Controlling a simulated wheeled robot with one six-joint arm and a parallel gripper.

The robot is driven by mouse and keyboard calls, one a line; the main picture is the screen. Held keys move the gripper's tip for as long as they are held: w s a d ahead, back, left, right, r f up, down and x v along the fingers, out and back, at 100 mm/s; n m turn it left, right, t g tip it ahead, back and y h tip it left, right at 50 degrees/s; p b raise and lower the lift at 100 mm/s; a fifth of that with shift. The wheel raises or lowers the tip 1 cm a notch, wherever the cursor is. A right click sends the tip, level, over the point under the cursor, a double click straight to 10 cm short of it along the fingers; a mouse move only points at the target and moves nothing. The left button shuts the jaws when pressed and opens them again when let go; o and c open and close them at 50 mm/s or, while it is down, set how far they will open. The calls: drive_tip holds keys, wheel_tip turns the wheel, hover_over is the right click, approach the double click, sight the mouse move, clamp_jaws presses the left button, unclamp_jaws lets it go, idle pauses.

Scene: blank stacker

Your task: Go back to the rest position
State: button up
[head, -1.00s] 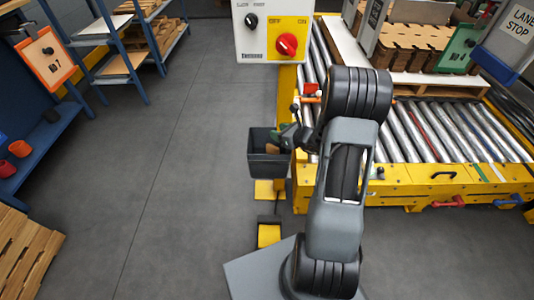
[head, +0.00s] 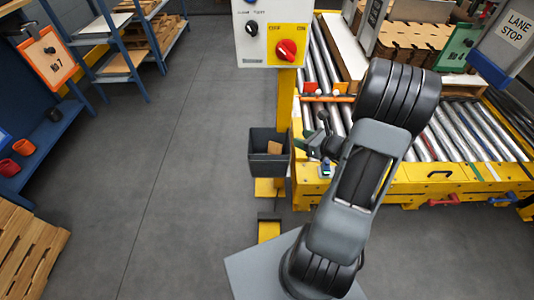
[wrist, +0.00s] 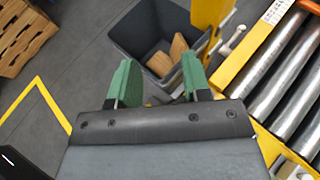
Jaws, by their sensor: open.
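My gripper (wrist: 158,82) is open and empty in the wrist view, with two green fingers spread apart. In the head view my gripper (head: 309,142) is small and partly blurred, to the right of a dark grey bin (head: 257,170). The bin also shows in the wrist view (wrist: 128,35), beyond the fingertips. Wooden pieces (wrist: 170,55) lie inside it. My arm stands folded at the right of the head view and hides part of the roller conveyor.
A yellow-framed roller conveyor (head: 400,187) runs along the right. A control box (head: 272,35) with a red switch stands on a yellow post. Blue shelves (head: 118,62) and a pallet (head: 30,250) stand at the left. The grey floor between is clear.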

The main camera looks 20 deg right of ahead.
idle(0.3)
drive_tip(key=s+a+r+n+g+y+p, duration=0.1)
drive_tip(key=s+a+r+n+g+p, duration=0.25)
drive_tip(key=a+r+n+p, duration=0.55)
drive_tip(key=s+a+r+n+g+y+p, duration=0.15)
drive_tip(key=a+r+n+g+p, duration=0.45)
drive_tip(key=r, duration=0.6)
drive_tip(key=s+a+r+n+h+p, duration=0.1)
drive_tip(key=s+r+n+h+p, duration=0.2)
drive_tip(key=r+n, duration=0.5)
drive_tip(key=s+a+r+n+h+p, duration=0.1)
drive_tip(key=s+r+n+h+p, duration=0.3)
drive_tip(key=r+n+p, duration=0.4)
wheel_tip(320, 180, up, 2)
drive_tip(key=shift+r+t+h, duration=0.1)
drive_tip(key=shift+t+h, duration=0.35)
drive_tip(key=shift+s, duration=0.15)
